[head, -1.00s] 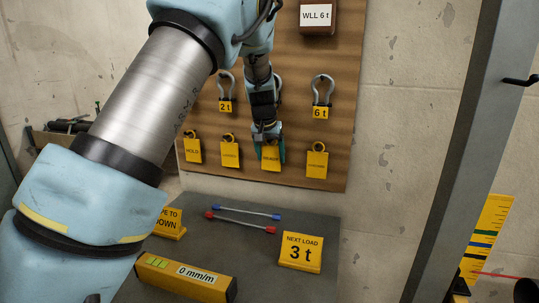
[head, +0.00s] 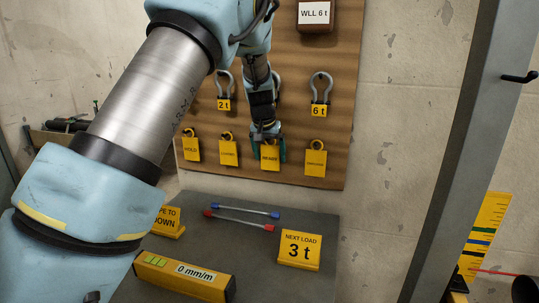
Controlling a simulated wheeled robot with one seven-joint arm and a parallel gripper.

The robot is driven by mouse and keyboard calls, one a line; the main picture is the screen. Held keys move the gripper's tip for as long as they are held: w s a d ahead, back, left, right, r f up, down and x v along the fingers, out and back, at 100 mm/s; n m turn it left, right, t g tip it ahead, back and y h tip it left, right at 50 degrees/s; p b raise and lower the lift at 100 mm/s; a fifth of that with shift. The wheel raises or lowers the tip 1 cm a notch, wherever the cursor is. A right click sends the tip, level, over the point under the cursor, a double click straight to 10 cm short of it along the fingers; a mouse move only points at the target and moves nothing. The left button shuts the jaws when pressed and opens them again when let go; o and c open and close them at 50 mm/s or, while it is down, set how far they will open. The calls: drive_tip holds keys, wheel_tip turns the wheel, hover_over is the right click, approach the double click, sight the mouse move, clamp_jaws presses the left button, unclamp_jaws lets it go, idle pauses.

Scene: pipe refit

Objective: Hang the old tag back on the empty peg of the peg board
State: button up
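Several yellow tags hang in a row along the lower part of the brown peg board (head: 342,100). The tag third from the left (head: 270,158) hangs level with its neighbours, and its top is partly hidden by my gripper. My gripper (head: 269,152) points down in front of the board, with its green fingers spread on either side of this tag. The fingers look slightly apart from its edges. The peg behind it is hidden. The other tags are the left one (head: 191,150), the second one (head: 228,153) and the right one (head: 315,162).
Shackles hang above, with a 2 t label (head: 223,105) and a 6 t label (head: 319,111). The grey table (head: 230,245) below carries a NEXT LOAD sign (head: 300,251), two rods (head: 240,219) and a yellow gauge (head: 184,278). A grey post (head: 465,140) stands at right.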

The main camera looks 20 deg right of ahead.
drive_tip(key=shift+o, duration=0.2)
drive_tip(key=shift+r, duration=0.1)
drive_tip(key=b+v, duration=0.3)
drive_tip(key=v, duration=0.8)
drive_tip(key=s+a+f+n+g+y, duration=0.15)
drive_tip(key=a+f, duration=0.25)
drive_tip(key=a, duration=0.7)
drive_tip(key=s+a+f+n+t, duration=0.1)
drive_tip(key=a+f+n, duration=0.25)
drive_tip(key=a, duration=0.75)
drive_tip(key=s+a+f+n, duration=0.1)
drive_tip(key=s+a+f, duration=0.2)
drive_tip(key=s+a, duration=0.4)
drive_tip(key=s+a+f+g+y, duration=0.1)
drive_tip(key=s+a+f, duration=0.3)
drive_tip(key=s+a, duration=0.3)
drive_tip(key=shift+s+a+f+n+p, duration=0.3)
drive_tip(key=shift+s+a+n, duration=0.1)
drive_tip(key=shift+a, duration=0.1)
